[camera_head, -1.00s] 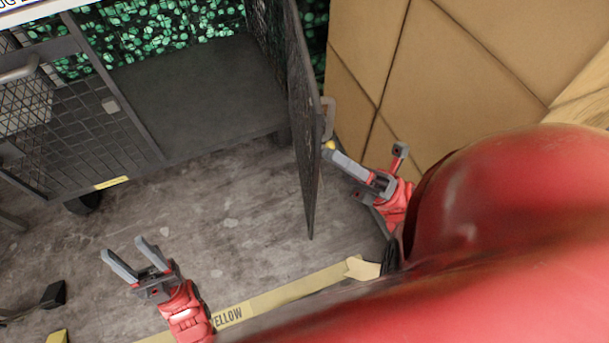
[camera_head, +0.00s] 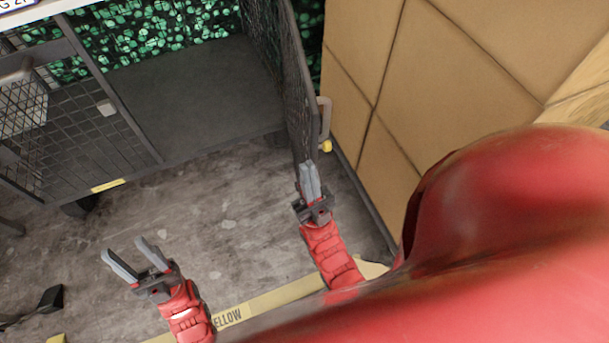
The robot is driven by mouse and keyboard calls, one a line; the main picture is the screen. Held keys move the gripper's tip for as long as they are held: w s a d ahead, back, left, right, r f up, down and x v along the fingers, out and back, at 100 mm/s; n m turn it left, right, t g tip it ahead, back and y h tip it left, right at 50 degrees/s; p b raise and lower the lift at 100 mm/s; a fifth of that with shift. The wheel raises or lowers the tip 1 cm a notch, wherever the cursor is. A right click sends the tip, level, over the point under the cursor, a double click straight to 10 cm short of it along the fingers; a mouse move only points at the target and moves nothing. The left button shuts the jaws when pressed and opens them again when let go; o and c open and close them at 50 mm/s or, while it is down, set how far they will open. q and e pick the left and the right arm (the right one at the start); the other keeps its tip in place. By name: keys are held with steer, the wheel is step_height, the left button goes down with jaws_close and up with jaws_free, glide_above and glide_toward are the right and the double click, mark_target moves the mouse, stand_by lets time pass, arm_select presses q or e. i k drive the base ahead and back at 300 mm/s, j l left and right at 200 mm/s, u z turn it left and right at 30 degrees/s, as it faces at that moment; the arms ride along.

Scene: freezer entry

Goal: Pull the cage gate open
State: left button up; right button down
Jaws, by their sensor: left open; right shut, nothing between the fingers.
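The cage gate (camera_head: 297,85) is a dark mesh panel at the upper middle. It stands swung out from the cage (camera_head: 80,120), seen nearly edge-on, and the cage's opening to its left is clear. A grey handle (camera_head: 325,120) with a yellow end sits on the gate's right side. My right gripper (camera_head: 309,168) is shut and empty at the gate's lower end, overlapping it in the view; I cannot tell whether they touch. My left gripper (camera_head: 133,252) is open and empty over the floor at the lower left, well away from the gate.
A yellow floor strip (camera_head: 275,302) runs below my grippers. The concrete floor (camera_head: 220,215) between them is bare. A black object (camera_head: 50,298) lies at the lower left.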

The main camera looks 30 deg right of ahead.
mark_target(310, 145)
steer(key=i+z, duration=0.15)
steer(key=z, duration=0.5)
steer(key=j, duration=0.1)
steer(key=l+z, duration=0.1)
